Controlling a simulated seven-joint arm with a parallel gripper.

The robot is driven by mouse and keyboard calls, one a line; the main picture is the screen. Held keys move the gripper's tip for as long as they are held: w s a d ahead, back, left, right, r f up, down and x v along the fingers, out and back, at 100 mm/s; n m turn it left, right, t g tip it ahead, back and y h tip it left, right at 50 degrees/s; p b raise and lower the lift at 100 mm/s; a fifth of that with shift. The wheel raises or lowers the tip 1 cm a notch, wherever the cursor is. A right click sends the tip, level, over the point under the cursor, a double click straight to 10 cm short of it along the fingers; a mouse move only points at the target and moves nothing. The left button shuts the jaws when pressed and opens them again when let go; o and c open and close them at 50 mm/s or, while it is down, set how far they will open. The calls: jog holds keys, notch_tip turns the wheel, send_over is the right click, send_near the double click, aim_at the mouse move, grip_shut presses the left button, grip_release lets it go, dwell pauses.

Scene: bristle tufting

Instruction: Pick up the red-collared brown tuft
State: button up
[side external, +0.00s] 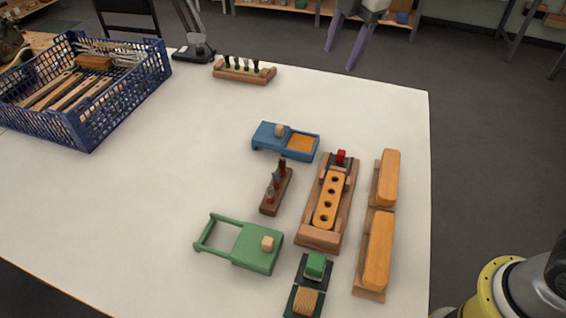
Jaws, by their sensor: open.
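A small dark-brown rack (281,195) stands left of the middle of the wooden fixture, holding a short row of upright pieces. These pieces show brown and grey tops with red lower parts; the red-collared brown tuft appears to be the one at the far end (282,163), though it is too small to be sure. My gripper (340,58) is at the top of the side external view, with two purple fingers spread apart and nothing between them. In the picture it is well above and right of the rack, near the table's far edge.
A wooden fixture holds a block with several holes (323,211). Around it are a blue tray (267,138), a green tray (253,250), a green block (316,265) and long orange-topped pieces (378,250). A rack of dark tufts (243,76) and a blue crate (92,137) stand farther back. The table's middle-left is clear.

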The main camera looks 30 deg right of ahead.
jog(key=w+a+f+n+g, duration=0.1)
jog(key=w+a+f, duration=0.35)
jog(key=f, duration=0.25)
jog(key=n+g, duration=0.1)
jog(key=g, duration=0.1)
send_over(282, 161)
notch_tip(282, 161, down, 11)
jog(key=shift+h, duration=0.4)
notch_tip(282, 161, down, 7)
jog(key=shift+d+r, duration=0.1)
jog(key=shift+d, duration=0.05)
jog(key=shift+f, duration=3.2)
jog(key=shift+c, duration=0.2)
grip_shut()
